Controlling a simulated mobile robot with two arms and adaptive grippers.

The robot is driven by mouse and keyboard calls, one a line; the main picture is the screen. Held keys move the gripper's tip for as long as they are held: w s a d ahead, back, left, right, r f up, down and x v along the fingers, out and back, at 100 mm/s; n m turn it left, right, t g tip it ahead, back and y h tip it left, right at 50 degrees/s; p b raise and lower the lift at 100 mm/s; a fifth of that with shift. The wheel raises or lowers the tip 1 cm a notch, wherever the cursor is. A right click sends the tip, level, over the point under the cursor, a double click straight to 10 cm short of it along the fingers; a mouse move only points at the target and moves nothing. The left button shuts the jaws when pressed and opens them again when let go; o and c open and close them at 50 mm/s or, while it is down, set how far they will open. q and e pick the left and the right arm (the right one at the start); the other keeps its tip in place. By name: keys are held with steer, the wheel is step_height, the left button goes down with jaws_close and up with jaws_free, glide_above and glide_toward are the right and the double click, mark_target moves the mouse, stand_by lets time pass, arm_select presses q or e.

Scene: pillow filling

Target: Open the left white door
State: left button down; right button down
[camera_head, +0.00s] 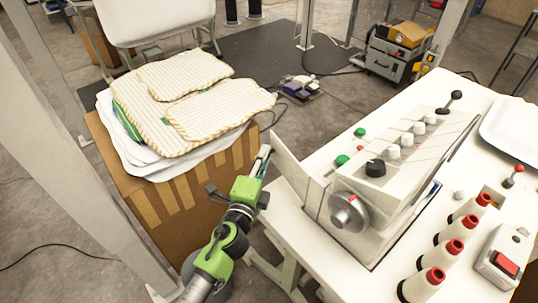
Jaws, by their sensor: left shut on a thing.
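The left white door (287,165) is a flat panel at the left end of the white machine (400,175) on the table. It stands out at an angle from the machine's body, toward the carton. My left gripper (263,160), on a green and grey arm from the bottom, is at the door's outer left edge and shut on it. The exact finger contact is small and partly hidden. My right gripper is not in view.
A cardboard box (190,205) with striped pillow covers (190,95) stands close left of my left arm. The white table (285,225) carries red-topped cones (455,250) and a red-button switch box (503,262). A metal post (90,150) stands at the left.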

arm_select(q)
steer(key=shift+s+a+n+y+b, duration=0.55)
steer(key=shift+s+a+n+y, duration=0.25)
steer(key=shift+y, duration=0.4)
steer(key=shift+d, duration=0.1)
steer(key=c, duration=1.9)
jaws_free()
steer(key=s+a, duration=0.1)
steer(key=s, duration=1.1)
steer(key=shift+a, duration=0.25)
steer(key=shift+a, duration=0.1)
